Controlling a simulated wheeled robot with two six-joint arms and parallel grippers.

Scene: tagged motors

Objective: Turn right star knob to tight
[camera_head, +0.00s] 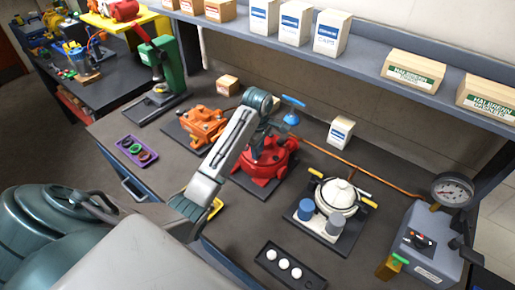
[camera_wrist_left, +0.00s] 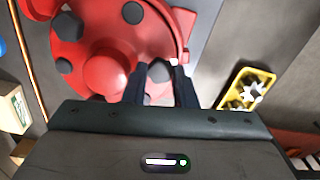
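The red motor (camera_head: 268,158) stands on a dark plate in the middle of the bench. In the left wrist view the red motor body (camera_wrist_left: 105,75) fills the upper left, with several dark knobs around its round cover. My left gripper (camera_head: 266,138) is over the motor, partly hidden by its own wrist. In the left wrist view the left gripper's fingers (camera_wrist_left: 160,82) point at the motor's near edge, one on each side of a dark star knob (camera_wrist_left: 160,70). The gap is about the knob's width; contact is not clear. My right gripper is not in view.
An orange motor (camera_head: 203,125) stands to the left, and a white-topped unit (camera_head: 338,196) to the right. A yellow tray (camera_wrist_left: 222,101) with star-shaped parts lies beside the motor. A blue funnel-like part (camera_head: 291,118) and an orange hose (camera_head: 335,157) are close behind.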

